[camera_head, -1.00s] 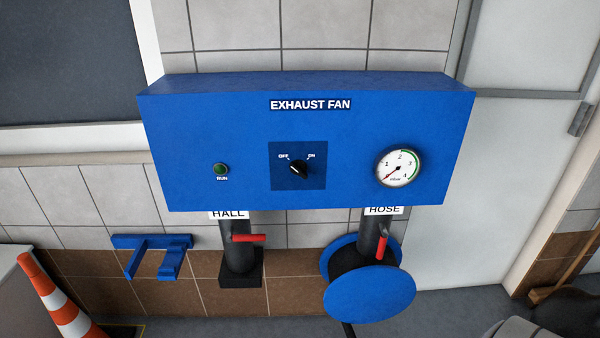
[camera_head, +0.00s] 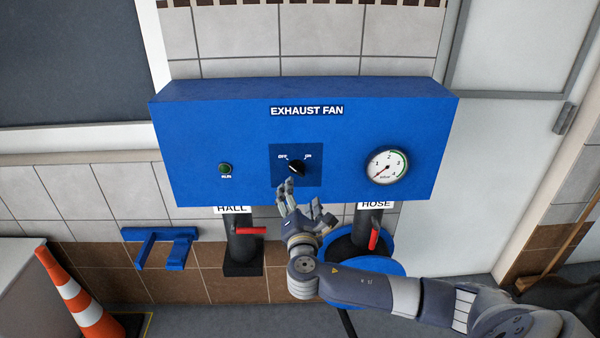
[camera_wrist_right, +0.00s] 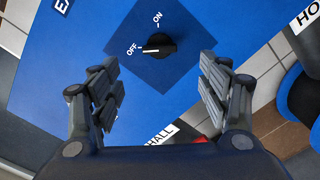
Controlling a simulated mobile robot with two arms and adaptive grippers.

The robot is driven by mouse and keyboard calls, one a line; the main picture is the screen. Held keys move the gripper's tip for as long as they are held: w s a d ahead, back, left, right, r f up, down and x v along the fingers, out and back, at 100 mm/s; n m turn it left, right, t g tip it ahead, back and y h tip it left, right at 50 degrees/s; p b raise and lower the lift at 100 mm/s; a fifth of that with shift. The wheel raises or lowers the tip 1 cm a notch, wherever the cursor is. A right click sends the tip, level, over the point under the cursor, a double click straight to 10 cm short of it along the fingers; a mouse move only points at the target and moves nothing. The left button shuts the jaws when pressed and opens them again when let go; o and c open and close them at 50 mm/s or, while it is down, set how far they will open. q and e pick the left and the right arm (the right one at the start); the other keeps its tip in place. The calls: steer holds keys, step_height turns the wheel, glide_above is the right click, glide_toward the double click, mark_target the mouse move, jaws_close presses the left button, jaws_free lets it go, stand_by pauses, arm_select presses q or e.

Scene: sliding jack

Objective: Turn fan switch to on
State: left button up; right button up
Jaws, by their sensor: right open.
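The black rotary fan switch (camera_head: 296,168) sits on a dark blue square plate (camera_head: 313,180) in the middle of the blue exhaust fan panel (camera_head: 240,130). Its white pointer is toward OFF; it also shows in the right wrist view (camera_wrist_right: 159,45). My right gripper (camera_head: 305,196) is in front of the panel, just below the switch, with fingers spread and nothing between them. In the right wrist view the open fingers (camera_wrist_right: 160,82) frame the space below the knob, apart from it. My left gripper is in neither view.
A dark green RUN lamp (camera_head: 225,169) is left of the switch, and a gauge (camera_head: 387,167) near zero is right. Below hang the HALL and HOSE pipes with red handles (camera_head: 250,230) (camera_head: 374,239) and a blue hose reel (camera_head: 385,264). A traffic cone (camera_head: 80,300) stands lower left.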

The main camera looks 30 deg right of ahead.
mark_target(297, 171)
steer(key=p+x, duration=0.2)
steer(key=x, duration=0.9)
steer(key=shift+c, duration=0.6)
steer(key=c, duration=0.9)
